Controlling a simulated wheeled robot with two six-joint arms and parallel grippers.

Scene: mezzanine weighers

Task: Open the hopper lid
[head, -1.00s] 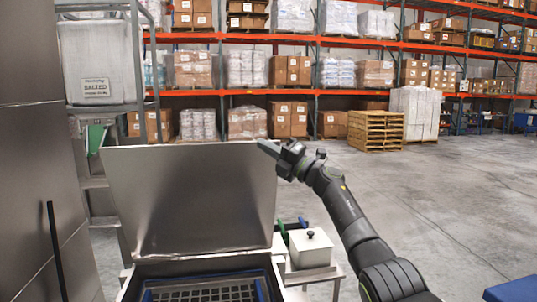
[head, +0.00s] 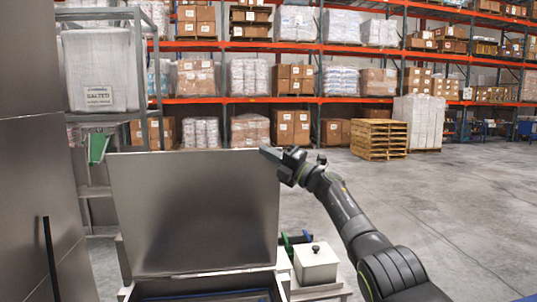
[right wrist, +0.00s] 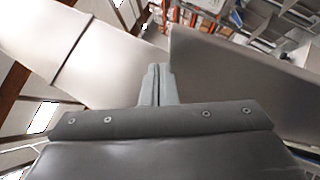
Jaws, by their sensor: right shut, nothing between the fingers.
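The hopper lid (head: 195,210) is a plain grey metal panel. It stands raised at the back of the hopper, hinged along its lower edge. The hopper's opening (head: 205,291) shows below it, with a blue-edged inside cut off by the picture's bottom. My right gripper (head: 268,153) is at the lid's top right corner, shut and empty. In the right wrist view its fingers (right wrist: 157,82) are together, close beside a grey panel edge; I cannot tell whether they touch it. My left gripper is out of view.
A white box with a black knob (head: 315,264) stands on a small table right of the hopper. A tall metal cabinet (head: 30,150) and a rack with a white bin (head: 95,70) stand at the left. Open floor lies at the right, with pallet shelves behind.

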